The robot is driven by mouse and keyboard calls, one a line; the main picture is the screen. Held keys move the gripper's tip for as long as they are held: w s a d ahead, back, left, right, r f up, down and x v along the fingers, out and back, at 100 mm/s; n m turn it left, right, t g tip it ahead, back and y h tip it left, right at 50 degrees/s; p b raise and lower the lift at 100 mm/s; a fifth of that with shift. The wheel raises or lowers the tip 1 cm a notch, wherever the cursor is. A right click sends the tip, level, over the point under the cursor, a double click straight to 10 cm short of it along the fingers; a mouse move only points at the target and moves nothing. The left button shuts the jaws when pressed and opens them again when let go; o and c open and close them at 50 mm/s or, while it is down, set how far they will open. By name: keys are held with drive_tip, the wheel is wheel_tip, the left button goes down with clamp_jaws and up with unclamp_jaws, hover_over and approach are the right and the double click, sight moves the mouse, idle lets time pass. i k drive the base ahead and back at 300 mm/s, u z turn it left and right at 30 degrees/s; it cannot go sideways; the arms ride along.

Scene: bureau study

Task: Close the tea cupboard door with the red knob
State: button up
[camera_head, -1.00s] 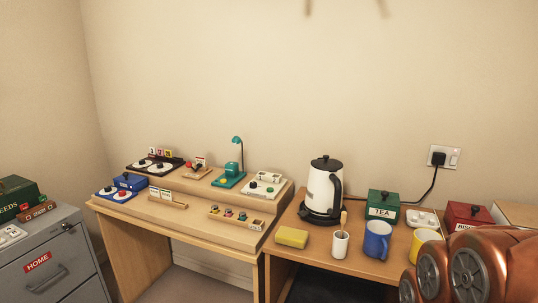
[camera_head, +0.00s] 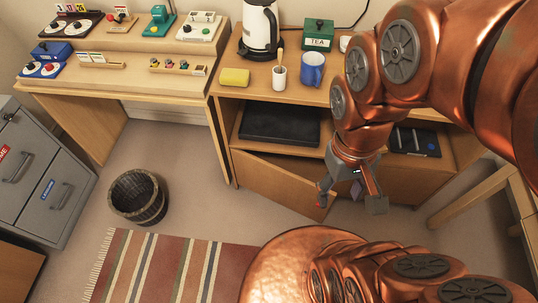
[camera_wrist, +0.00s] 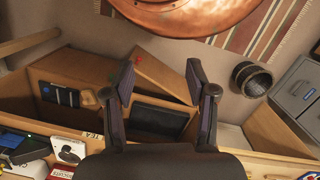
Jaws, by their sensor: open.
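The wooden tea cupboard door (camera_head: 272,184) stands open, swung out from the low cupboard (camera_head: 222,100) under the tea things. Its red knob (camera_head: 318,205) is at the door's free end, beside my gripper's left finger in the head view. In the wrist view the door (camera_wrist: 165,72) lies beyond the fingers, and the red knob (camera_wrist: 138,58) shows between them, nearer the left finger. My gripper (camera_head: 350,198) is open and empty, pointing down in front of the cupboard; it also shows in the wrist view (camera_wrist: 160,82). I cannot tell whether a finger touches the door.
A black flat object (camera_head: 280,124) and a dark blue item (camera_head: 414,141) lie inside the cupboard. A wooden bin (camera_head: 138,197) and striped rug (camera_head: 170,268) are on the floor.

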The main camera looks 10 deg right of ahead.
sight(296, 193)
drive_tip(key=z, duration=1.3)
drive_tip(key=k, duration=1.15)
drive_tip(key=u, duration=1.2)
drive_tip(key=i, duration=0.5)
drive_tip(key=u, duration=0.1)
